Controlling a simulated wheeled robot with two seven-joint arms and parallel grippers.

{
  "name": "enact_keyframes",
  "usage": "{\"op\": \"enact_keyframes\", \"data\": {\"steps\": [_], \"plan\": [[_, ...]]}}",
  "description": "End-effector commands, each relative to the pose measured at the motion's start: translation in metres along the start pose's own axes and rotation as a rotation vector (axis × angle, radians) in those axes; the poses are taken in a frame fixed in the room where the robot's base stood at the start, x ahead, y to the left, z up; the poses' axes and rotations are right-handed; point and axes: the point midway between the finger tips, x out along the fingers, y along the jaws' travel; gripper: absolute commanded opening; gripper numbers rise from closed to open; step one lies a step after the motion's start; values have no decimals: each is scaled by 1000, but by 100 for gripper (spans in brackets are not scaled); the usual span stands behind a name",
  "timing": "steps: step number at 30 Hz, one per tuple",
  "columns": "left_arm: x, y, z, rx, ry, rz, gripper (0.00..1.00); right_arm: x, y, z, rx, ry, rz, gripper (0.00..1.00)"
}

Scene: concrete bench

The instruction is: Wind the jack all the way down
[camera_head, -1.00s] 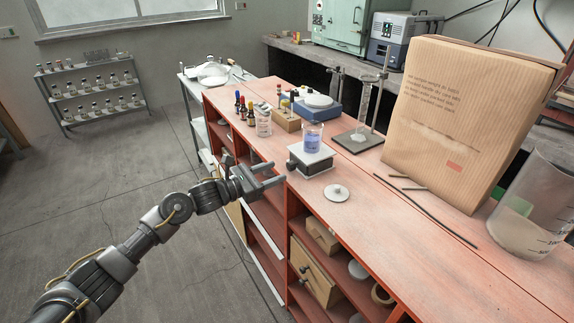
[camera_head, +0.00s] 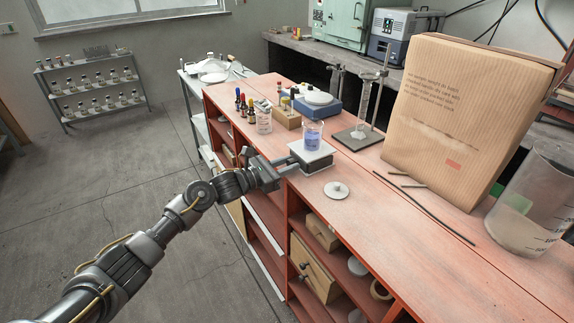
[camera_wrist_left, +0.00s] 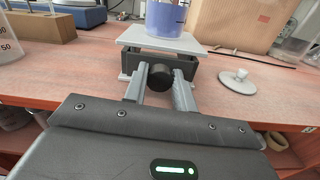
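The jack (camera_head: 311,158) is a small lab lift with a light grey top plate and dark body, standing near the bench's front edge. Its plate sits a little above the body in the left wrist view (camera_wrist_left: 165,39). A beaker of blue-violet liquid (camera_head: 313,135) stands upright on the plate. The jack's black round knob (camera_wrist_left: 160,76) faces my left gripper. My right gripper is not in view.
A white lidded disc (camera_head: 337,190) lies right of the jack. Bottles (camera_head: 246,109), a wooden block (camera_head: 287,118) and a blue balance (camera_head: 318,107) stand behind it. A large cardboard box (camera_head: 460,120) and a big beaker (camera_head: 530,205) stand right. Thin rods (camera_head: 425,208) lie before the box.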

Motion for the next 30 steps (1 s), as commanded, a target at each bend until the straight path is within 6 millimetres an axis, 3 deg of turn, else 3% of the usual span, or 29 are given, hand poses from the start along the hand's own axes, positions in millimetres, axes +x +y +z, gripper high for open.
{"op": "enact_keyframes", "data": {"steps": [5, 14, 20, 27, 28, 30], "plan": [[0, 0, -2, -15, 0, -1, 4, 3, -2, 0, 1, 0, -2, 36], [0, 0, -4, -282, 0, -1, 4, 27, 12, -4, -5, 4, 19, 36], [0, 0, -1, -373, 1, -1, 4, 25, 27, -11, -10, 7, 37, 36], [0, 0, -1, -375, 2, -1, 4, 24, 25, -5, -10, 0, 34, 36], [0, 0, -1, -374, 2, -1, 28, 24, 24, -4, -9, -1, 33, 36], [0, 0, -1, -374, 2, 0, 37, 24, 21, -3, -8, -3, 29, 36]]}}
